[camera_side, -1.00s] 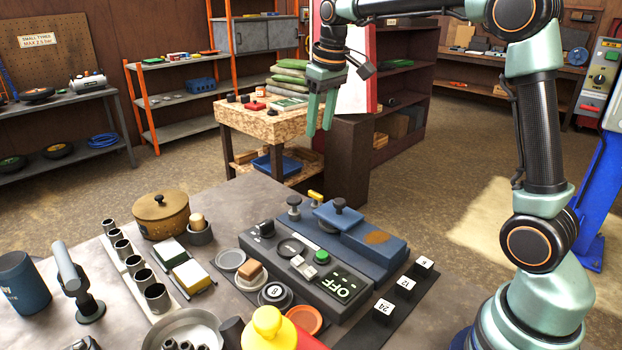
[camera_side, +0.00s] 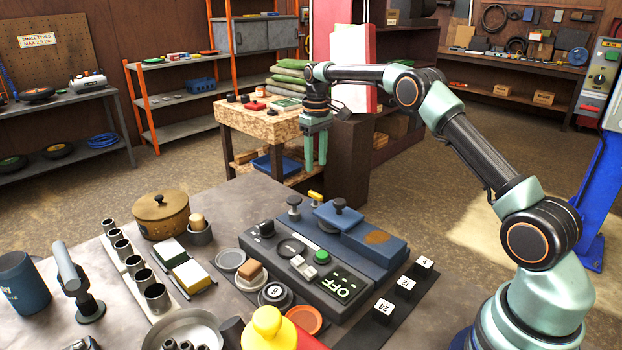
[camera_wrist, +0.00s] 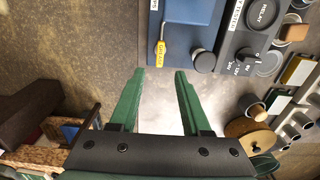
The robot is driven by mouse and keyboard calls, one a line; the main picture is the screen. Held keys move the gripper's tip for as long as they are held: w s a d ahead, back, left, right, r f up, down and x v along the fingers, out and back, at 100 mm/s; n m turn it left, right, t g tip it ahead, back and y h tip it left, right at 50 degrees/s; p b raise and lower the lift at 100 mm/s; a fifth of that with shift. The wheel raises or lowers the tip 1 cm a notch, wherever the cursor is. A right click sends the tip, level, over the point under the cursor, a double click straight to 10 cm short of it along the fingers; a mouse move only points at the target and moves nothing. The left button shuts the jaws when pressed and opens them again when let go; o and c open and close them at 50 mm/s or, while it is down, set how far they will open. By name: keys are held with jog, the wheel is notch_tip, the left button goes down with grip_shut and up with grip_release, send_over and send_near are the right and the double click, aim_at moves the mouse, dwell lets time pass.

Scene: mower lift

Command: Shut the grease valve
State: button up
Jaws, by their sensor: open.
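The grease valve shows as a small yellow lever (camera_side: 315,196) at the back edge of the blue and grey bench unit (camera_side: 375,240). In the wrist view the yellow lever (camera_wrist: 160,48) lies on the blue unit beside a dark round knob (camera_wrist: 204,62), with a yellow label at its near end. My gripper (camera_side: 315,165) points down behind the unit, above and apart from the lever. In the wrist view its green fingers (camera_wrist: 160,76) are open and empty, with the lever just beyond their tips. Whether the valve is open or shut I cannot tell.
A grey panel (camera_side: 300,262) with knobs and an OFF display adjoins the blue unit. A lidded brown pot (camera_side: 160,215), sockets and a yellow-topped bottle (camera_side: 268,325) crowd the table. A wooden cart (camera_side: 262,122) stands behind my gripper.

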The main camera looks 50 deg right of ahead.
aim_at(316, 193)
notch_tip(316, 193, down, 9)
jog(key=shift+f, duration=0.1)
dwell(0.4)
grip_shut()
